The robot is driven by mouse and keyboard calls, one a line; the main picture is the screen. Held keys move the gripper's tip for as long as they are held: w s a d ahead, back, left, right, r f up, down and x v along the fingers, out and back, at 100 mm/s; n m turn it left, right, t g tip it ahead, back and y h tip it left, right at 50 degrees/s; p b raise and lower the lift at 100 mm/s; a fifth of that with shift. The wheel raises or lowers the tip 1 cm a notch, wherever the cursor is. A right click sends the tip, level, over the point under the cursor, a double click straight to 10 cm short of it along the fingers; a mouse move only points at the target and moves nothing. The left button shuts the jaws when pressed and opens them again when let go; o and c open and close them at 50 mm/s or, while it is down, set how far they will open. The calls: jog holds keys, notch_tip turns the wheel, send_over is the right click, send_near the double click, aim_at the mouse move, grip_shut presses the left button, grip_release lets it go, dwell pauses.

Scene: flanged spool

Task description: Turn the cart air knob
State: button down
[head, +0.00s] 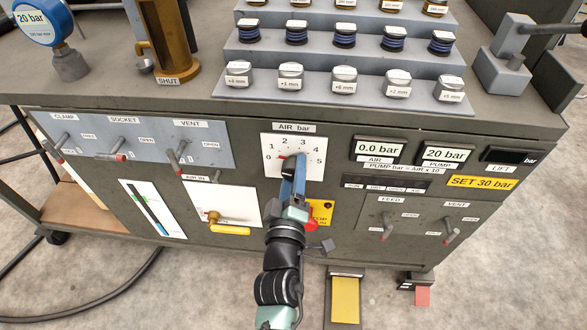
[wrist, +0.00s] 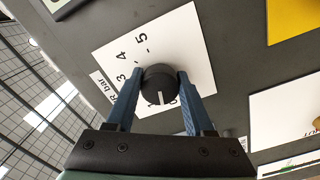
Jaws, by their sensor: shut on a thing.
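The air knob (wrist: 159,82) is a round black knob with a white mark, on a white dial plate (wrist: 188,35) numbered up to 5. My gripper (wrist: 160,84) has its two blue fingers on opposite sides of the knob, shut on it. In the wrist view the white mark points down toward the gripper, near partly hidden low numerals. In the head view my gripper (head: 292,168) reaches the dial plate (head: 270,168), labelled AIR bar, and mostly hides the knob. The AIR readout (head: 376,149) shows 0.0 bar.
The PUMP readout (head: 445,153) shows 20 bar, above a yellow SET 30 bar label (head: 481,182). A red button (head: 311,225) on a yellow plate sits close right of my gripper. A yellow-handled valve (head: 228,229) is to the left. Lever panels (head: 135,139) flank the dial.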

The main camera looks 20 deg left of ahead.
jog(key=shift+n, duration=1.3)
jog(key=shift+c, duration=1.4)
grip_release()
jog(key=v, duration=1.3)
jog(key=shift+p, duration=0.45)
jog(key=shift+r, duration=0.15)
